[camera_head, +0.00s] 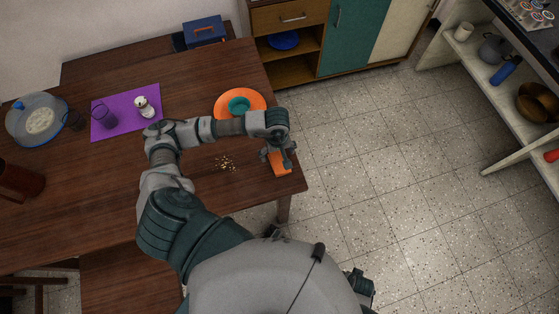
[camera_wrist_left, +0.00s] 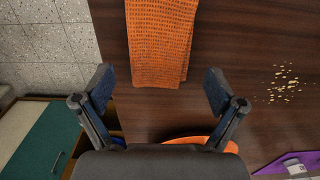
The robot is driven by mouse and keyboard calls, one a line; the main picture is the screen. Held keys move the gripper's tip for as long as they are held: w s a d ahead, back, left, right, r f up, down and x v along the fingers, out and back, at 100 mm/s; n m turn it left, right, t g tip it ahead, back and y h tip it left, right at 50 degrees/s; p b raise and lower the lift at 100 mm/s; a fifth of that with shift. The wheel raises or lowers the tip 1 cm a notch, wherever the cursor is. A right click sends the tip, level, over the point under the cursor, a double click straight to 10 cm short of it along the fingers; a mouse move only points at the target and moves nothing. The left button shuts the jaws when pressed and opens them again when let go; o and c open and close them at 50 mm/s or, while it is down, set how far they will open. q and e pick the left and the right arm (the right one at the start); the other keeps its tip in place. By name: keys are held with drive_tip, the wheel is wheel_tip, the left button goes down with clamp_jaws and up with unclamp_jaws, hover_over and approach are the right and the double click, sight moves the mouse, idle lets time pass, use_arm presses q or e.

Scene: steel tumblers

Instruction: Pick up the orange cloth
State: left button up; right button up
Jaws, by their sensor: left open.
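The orange cloth (camera_head: 279,164) lies folded on the wooden table near its right edge, partly hidden by my left gripper in the head view. In the left wrist view the orange cloth (camera_wrist_left: 162,40) shows as a textured strip at the top. My left gripper (camera_head: 277,152) is over the cloth. In the left wrist view my left gripper (camera_wrist_left: 158,88) is open, with its fingers spread on either side of the cloth's near end and nothing between them held. My right gripper is not seen.
The table (camera_head: 100,205) carries an orange plate (camera_head: 225,100) with a teal bowl (camera_head: 239,105), a purple mat (camera_head: 125,103) with a glass and a small jar, and scattered crumbs (camera_head: 226,163). Open floor (camera_head: 400,180) lies right of the table. Shelves stand farther right.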

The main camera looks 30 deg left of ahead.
use_arm(q)
drive_tip(key=shift+a+f, duration=0.25)
drive_tip(key=shift+f, duration=0.5)
drive_tip(key=shift+d+r, duration=0.1)
drive_tip(key=shift+d, duration=0.25)
drive_tip(key=c, duration=0.8)
drive_tip(key=shift+a, duration=0.15)
drive_tip(key=shift+a+r, duration=0.1)
drive_tip(key=shift+r, duration=0.4)
wheel_tip(320, 180, up, 2)
drive_tip(key=shift+w+r, duration=0.1)
drive_tip(key=shift+r, duration=0.05)
drive_tip(key=shift+s+d+r, duration=0.15)
drive_tip(key=shift+s+d, duration=0.35)
drive_tip(key=shift+d, duration=0.05)
drive_tip(key=s+d+r, duration=0.1)
drive_tip(key=s+d, duration=0.9)
drive_tip(key=s, duration=0.1)
drive_tip(key=shift+r, duration=0.2)
drive_tip(key=shift+w+d, duration=0.1)
